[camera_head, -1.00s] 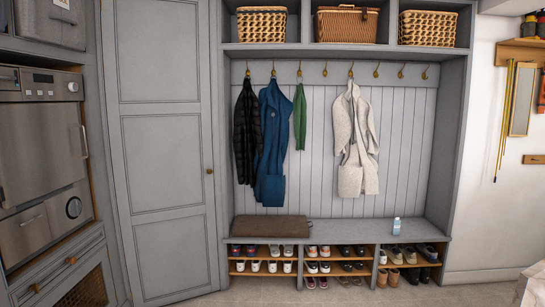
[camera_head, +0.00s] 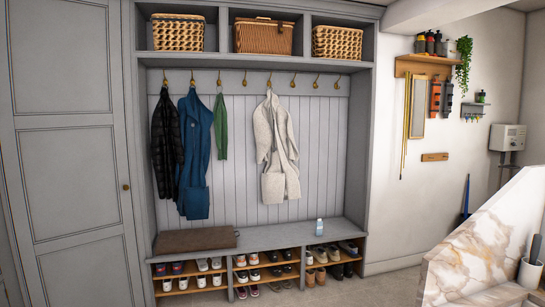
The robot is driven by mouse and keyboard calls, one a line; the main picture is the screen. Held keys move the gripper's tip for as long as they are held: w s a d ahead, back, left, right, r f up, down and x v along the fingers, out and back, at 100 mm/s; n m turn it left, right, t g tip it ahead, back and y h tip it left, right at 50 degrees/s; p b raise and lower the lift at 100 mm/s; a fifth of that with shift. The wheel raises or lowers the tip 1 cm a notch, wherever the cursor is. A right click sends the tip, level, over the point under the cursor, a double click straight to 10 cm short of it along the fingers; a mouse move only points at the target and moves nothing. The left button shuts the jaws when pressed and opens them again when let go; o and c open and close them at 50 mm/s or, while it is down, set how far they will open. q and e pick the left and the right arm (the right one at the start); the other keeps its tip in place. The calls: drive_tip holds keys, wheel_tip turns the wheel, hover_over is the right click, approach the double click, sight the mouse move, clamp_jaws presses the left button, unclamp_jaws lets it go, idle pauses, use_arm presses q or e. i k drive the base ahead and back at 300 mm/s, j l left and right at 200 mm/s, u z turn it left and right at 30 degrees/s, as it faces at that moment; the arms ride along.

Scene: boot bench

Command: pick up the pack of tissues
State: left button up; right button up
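The pack of tissues (camera_head: 319,227) looks like the small pale blue and white item standing on the right part of the grey boot bench (camera_head: 275,235). It is small in the head view, so its details are hard to make out. It stands apart from the brown cushion (camera_head: 196,240) at the bench's left end. Neither of my grippers shows in the head view.
Shoes fill the cubbies (camera_head: 250,270) under the bench. Coats (camera_head: 195,155) hang on hooks above it. A marble-topped counter (camera_head: 480,245) stands at the right front. Floor (camera_head: 385,288) is clear between the bench and counter.

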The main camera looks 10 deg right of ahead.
sight(319, 223)
drive_tip(key=i+l+z, duration=0.1)
drive_tip(key=i+l, duration=0.15)
drive_tip(key=i, duration=0.15)
drive_tip(key=i+l+z, duration=0.1)
drive_tip(key=i, duration=0.25)
drive_tip(key=i+l+z, duration=0.1)
drive_tip(key=i+l, duration=0.35)
drive_tip(key=i, duration=0.35)
drive_tip(key=i+j+u, duration=0.15)
drive_tip(key=i, duration=1.6)
drive_tip(key=i+l+z, duration=0.15)
drive_tip(key=z, duration=0.25)
drive_tip(key=i+z, duration=0.6)
drive_tip(key=z, duration=0.25)
drive_tip(key=i+j+z, duration=0.15)
drive_tip(key=z, duration=0.3)
drive_tip(key=i+l+z, duration=0.1)
drive_tip(key=i+z, duration=0.6)
drive_tip(key=i+u, duration=0.35)
drive_tip(key=i+l+u, duration=0.2)
drive_tip(key=i+u, duration=0.15)
drive_tip(key=i+l+u, duration=0.3)
drive_tip(key=i+j, duration=0.05)
